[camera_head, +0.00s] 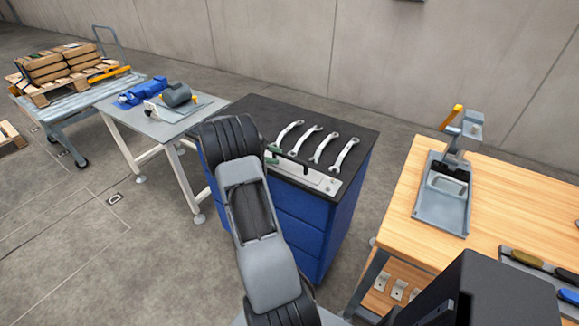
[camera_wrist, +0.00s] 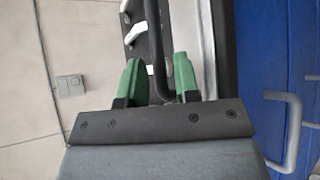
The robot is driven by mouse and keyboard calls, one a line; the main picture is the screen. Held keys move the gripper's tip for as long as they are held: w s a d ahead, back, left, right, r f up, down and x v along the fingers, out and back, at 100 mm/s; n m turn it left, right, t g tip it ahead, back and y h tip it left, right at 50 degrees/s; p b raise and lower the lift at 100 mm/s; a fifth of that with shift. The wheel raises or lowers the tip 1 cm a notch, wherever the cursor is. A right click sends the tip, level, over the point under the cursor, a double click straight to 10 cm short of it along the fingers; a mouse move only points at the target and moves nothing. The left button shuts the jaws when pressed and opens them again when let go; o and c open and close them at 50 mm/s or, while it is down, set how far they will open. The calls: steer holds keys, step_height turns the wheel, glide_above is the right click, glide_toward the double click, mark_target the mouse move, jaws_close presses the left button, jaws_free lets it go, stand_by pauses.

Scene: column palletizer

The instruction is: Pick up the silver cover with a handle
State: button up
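The silver cover (camera_head: 318,180) is a flat, bright metal strip lying along the front edge of the black-topped blue cabinet. Its black handle (camera_head: 291,156) stands up above it. In the wrist view, part of the silver cover (camera_wrist: 208,35) shows to the right of the dark handle bar (camera_wrist: 157,50). My gripper (camera_head: 271,154) has green fingertips and is at the handle's left end. In the wrist view, my gripper's fingers (camera_wrist: 162,80) are apart, with the handle bar between them. A narrow gap shows beside the left finger. My arm hides the cover's left end.
Several wrenches (camera_head: 318,149) lie on the black cabinet top (camera_head: 262,112) behind the cover. A wooden workbench (camera_head: 520,200) with a grey fixture (camera_head: 447,195) stands to the right. A grey table (camera_head: 150,122) with blue and grey parts stands to the left. Floor shows between them.

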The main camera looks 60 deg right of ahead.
mark_target(285, 156)
steer(key=shift+p+x, duration=0.6)
steer(key=shift+x, duration=2)
steer(key=shift+r, duration=0.15)
jaws_close()
steer(key=shift+r, duration=0.1)
